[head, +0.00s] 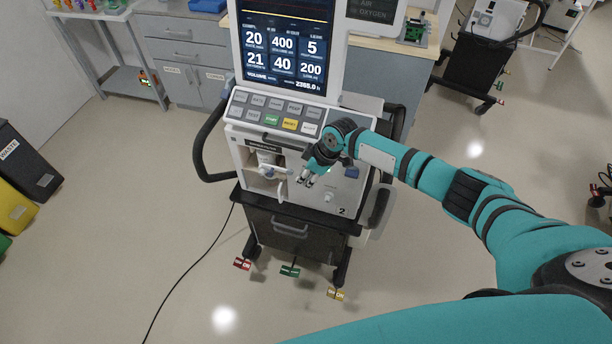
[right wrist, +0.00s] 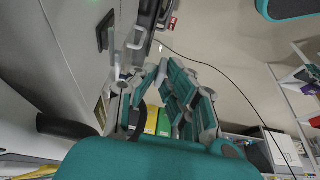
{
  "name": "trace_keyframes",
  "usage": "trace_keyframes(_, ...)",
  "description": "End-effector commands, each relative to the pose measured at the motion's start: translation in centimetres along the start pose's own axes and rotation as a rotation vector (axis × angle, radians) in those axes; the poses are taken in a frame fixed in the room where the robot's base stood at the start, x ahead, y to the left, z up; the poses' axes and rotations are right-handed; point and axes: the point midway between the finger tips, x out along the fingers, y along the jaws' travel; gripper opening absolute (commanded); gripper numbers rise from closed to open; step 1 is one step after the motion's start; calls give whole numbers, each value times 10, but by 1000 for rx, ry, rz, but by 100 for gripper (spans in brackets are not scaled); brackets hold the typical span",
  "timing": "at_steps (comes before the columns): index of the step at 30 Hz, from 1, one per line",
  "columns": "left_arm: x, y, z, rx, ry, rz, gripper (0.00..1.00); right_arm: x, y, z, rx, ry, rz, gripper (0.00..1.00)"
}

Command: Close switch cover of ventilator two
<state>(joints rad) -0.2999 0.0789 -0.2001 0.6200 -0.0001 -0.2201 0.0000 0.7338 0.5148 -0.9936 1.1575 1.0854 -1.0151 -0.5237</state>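Ventilator two (head: 342,211), marked "2" on its lower front, stands on a dark cart in the head view. My left gripper is out of view.
The ventilator's screen (head: 285,45) and button row (head: 272,112) rise above the panel. A white tube fitting (head: 268,172) juts out left of my gripper. Side handles (head: 205,150) flank the cart. Bins (head: 22,160) stand far left. The floor around is mostly clear.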

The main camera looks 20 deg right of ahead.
Motion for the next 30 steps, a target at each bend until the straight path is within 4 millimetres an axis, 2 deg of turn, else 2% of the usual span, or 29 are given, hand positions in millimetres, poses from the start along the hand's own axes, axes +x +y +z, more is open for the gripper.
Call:
trace_keyframes(16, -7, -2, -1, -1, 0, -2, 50, 3, -4, 1, -30, 0, 66, 0)
trace_keyframes(24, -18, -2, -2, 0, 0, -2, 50, 15, -10, 6, -105, 1, 246, 0)
trace_keyframes(30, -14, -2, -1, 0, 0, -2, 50, 30, -13, 12, -175, 3, 419, 0)
